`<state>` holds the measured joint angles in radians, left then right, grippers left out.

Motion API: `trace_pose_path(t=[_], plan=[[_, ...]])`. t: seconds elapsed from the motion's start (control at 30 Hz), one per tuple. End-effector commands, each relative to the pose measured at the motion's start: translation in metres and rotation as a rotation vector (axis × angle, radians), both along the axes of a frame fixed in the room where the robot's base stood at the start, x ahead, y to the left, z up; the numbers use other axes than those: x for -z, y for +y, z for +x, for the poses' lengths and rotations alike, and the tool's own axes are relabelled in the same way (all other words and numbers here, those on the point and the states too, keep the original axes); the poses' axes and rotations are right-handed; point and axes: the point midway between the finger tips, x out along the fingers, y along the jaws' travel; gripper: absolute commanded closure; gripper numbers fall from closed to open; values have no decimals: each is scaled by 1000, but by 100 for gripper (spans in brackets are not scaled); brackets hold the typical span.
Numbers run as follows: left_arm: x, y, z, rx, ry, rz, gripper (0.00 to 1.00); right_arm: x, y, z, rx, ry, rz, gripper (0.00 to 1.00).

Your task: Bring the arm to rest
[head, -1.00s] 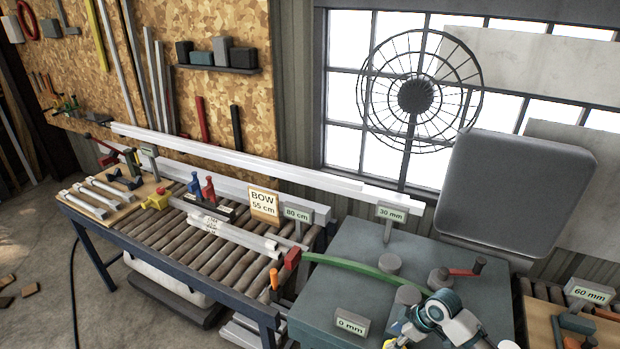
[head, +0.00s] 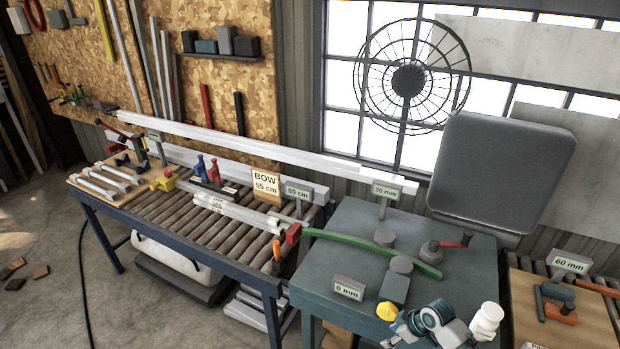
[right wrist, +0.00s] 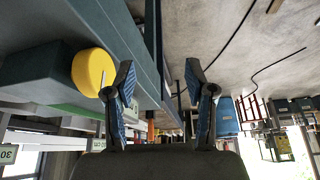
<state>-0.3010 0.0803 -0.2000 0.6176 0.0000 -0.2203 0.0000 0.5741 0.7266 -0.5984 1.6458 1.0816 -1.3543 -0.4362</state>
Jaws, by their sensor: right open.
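My right arm, teal and white, enters at the bottom right of the head view. Its gripper (head: 400,330) is low by the front edge of the grey-green bench (head: 345,240), near a yellow round knob (head: 387,311). In the right wrist view my right gripper (right wrist: 163,85) has its two blue-padded fingers spread apart with nothing between them. The yellow knob (right wrist: 94,72) is just left of the left finger there; I cannot tell if they touch. My left gripper is not in view.
A curved green strip (head: 355,246) lies among round posts on the bench. A roller table (head: 140,205) with clamps and pale tubes stands to the left. A wooden board (head: 580,320) with an orange-handled tool is at the right. Open floor lies at the left.

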Motion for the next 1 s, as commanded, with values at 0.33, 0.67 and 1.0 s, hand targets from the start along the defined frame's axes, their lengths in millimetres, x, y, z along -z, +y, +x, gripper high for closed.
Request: trace_pose_path(t=[0.33,0.67,1.0], plan=[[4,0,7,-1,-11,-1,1,130,-20,-1,291,14,17,45],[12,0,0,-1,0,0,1,337,-50,-118,609,76,-74,45],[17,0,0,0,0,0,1,473,-34,-337,716,194,-187,45]])
